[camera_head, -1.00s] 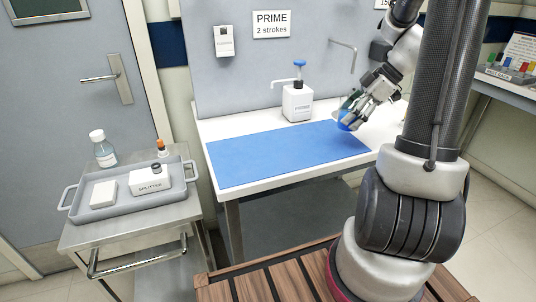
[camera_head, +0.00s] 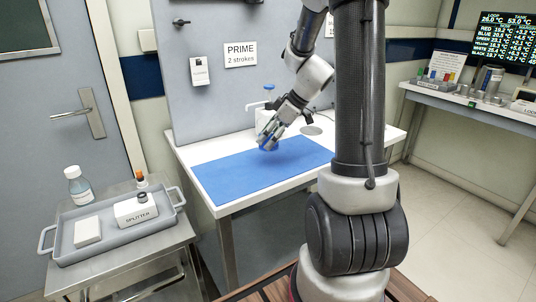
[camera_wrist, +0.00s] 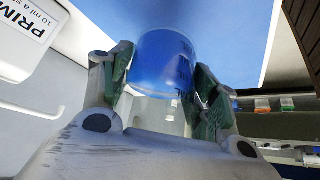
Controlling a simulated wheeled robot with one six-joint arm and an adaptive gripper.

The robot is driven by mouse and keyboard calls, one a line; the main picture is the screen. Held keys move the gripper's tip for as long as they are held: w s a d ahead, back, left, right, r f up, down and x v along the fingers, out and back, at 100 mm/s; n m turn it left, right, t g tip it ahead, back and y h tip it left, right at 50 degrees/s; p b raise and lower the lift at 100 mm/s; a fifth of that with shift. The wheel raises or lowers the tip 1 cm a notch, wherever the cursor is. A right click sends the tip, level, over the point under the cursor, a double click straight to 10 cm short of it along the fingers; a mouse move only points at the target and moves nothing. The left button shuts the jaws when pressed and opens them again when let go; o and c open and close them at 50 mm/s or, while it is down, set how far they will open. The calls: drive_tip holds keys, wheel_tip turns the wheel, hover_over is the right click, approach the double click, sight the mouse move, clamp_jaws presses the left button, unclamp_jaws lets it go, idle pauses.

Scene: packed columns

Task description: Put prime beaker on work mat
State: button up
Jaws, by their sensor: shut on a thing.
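The prime beaker (camera_wrist: 164,62), clear with a blue look, sits between the two fingers of my gripper (camera_wrist: 165,85) in the wrist view. In the head view my gripper (camera_head: 268,143) is shut on the beaker (camera_head: 268,148), over the back middle part of the blue work mat (camera_head: 235,172). The fingers hide much of the beaker there. I cannot tell whether its base touches the mat. The mat lies flat on the white bench and its visible part is bare.
A white pump dispenser (camera_head: 264,118) stands just behind my gripper.

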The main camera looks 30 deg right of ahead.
drive_tip(key=shift+f, duration=2.55)
drive_tip(key=shift+f, duration=0.1)
drive_tip(key=o, duration=1.5)
drive_tip(key=v, duration=1.1)
drive_tip(key=shift+s+a+r+m+h, duration=0.85)
drive_tip(key=shift+s+a+r+m, duration=0.6)
drive_tip(key=shift+s, duration=1.85)
drive_tip(key=shift+s+a+r+m+h, duration=0.8)
drive_tip(key=shift+s+a+r+m, duration=0.7)
drive_tip(key=shift+s, duration=1.85)
drive_tip(key=shift+s+a+r+m+h, duration=1)
drive_tip(key=shift+s+a+m, duration=0.75)
drive_tip(key=shift+s, duration=1.55)
